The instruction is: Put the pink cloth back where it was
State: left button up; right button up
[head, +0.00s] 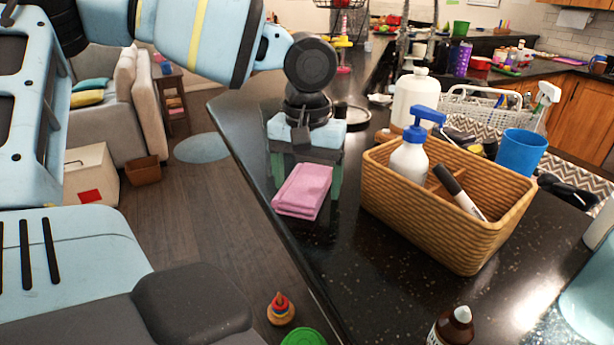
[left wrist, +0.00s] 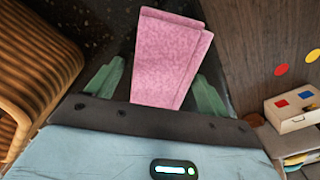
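The pink cloth (head: 303,190) is folded into a flat rectangle and appears to lie on the dark countertop, close to its left edge. My left gripper (head: 307,181) points down over the far end of the cloth, with its green fingers spread. In the left wrist view the pink cloth (left wrist: 168,55) extends between the two fingers, with a visible gap on each side. The gripper is open and does not pinch it. Whether the fingertips touch the counter cannot be told. My right gripper is not in view.
A wicker basket (head: 437,213) with a blue-topped pump bottle (head: 409,163) and a marker (head: 462,195) stands right of the cloth. A white bottle (head: 408,100) and blue cup (head: 521,153) are behind. A brown bottle (head: 453,326) is nearer. Counter between cloth and brown bottle is clear.

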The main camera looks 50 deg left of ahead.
aim_at(307, 183)
pick_arm(q)
jog(key=shift+r, duration=0.25)
notch_tip(307, 183, up, 12)
jog(key=shift+p, duration=0.35)
dwell(0.5)
jog(key=shift+s+f, duration=0.1)
jog(key=shift+f, duration=0.05)
